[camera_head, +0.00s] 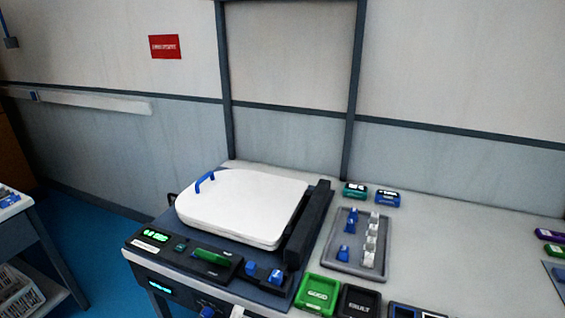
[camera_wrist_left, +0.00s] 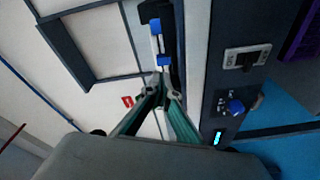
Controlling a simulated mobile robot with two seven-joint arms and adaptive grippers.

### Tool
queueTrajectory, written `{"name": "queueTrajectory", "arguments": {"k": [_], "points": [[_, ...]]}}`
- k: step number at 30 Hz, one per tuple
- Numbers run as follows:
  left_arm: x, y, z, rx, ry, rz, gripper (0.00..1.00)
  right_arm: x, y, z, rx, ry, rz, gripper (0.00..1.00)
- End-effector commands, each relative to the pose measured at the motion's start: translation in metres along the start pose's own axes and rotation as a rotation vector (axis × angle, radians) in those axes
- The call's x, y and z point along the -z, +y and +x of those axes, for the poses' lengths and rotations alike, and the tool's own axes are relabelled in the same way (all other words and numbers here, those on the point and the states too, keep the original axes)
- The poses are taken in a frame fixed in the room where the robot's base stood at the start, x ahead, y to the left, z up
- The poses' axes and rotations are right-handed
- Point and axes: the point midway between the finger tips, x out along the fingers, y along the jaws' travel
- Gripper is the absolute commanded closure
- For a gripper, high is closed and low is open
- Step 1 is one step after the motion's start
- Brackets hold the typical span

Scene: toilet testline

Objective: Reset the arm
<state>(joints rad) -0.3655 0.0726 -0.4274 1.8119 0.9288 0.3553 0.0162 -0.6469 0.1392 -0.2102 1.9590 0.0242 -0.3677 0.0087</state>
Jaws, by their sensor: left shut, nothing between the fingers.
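My left gripper (camera_wrist_left: 163,92) shows in the left wrist view, its two fingers drawn together at the tips with nothing between them. The fingertips are beside a dark panel. I cannot make out this gripper in the head view. My right gripper is in neither view. In the head view a white lid (camera_head: 245,205) with a blue handle (camera_head: 205,181) lies closed on the dark test station (camera_head: 150,258). The wrist view shows the station's front panel with a blue knob (camera_wrist_left: 236,107) and a switch (camera_wrist_left: 247,57), to the right of the gripper.
A grey tray (camera_head: 334,262) with blue and white parts lies right of the station. A green bin (camera_head: 318,294) and a black fault bin (camera_head: 360,302) are at the front edge. A side cart (camera_head: 40,238) stands at left. Dark frame posts (camera_head: 354,90) rise behind. The worktop at right (camera_head: 460,235) is mostly clear.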

Motion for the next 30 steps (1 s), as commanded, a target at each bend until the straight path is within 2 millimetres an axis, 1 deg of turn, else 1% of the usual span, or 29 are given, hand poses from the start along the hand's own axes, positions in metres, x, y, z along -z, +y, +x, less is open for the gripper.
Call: {"name": "queueTrajectory", "arguments": {"k": [1, 2, 4, 7, 9, 12, 15, 19, 30], "points": [[-0.007, -0.008, -0.014, 0.004, -0.059, 0.140, 1.00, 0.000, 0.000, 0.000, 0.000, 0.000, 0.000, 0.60], [-0.012, -0.013, -0.021, 0.007, -0.098, 0.230, 1.00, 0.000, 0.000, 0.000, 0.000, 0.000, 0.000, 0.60], [-0.021, -0.032, -0.040, 0.025, -0.193, 0.444, 1.00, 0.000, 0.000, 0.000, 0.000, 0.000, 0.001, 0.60], [-0.027, -0.068, -0.070, 0.077, -0.327, 0.735, 1.00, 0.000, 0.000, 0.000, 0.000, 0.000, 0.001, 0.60], [-0.025, -0.095, -0.091, 0.122, -0.413, 0.915, 1.00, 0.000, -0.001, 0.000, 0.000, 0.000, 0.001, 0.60], [-0.015, -0.128, -0.117, 0.187, -0.512, 1.119, 1.00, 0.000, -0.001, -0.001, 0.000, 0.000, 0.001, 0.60], [-0.004, -0.149, -0.135, 0.236, -0.576, 1.247, 1.00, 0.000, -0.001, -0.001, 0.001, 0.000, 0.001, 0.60], [0.003, -0.159, -0.143, 0.262, -0.607, 1.314, 1.00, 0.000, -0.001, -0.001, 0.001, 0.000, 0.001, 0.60], [0.003, -0.159, -0.143, 0.263, -0.609, 1.317, 1.00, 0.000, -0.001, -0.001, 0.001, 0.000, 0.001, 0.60]]}}
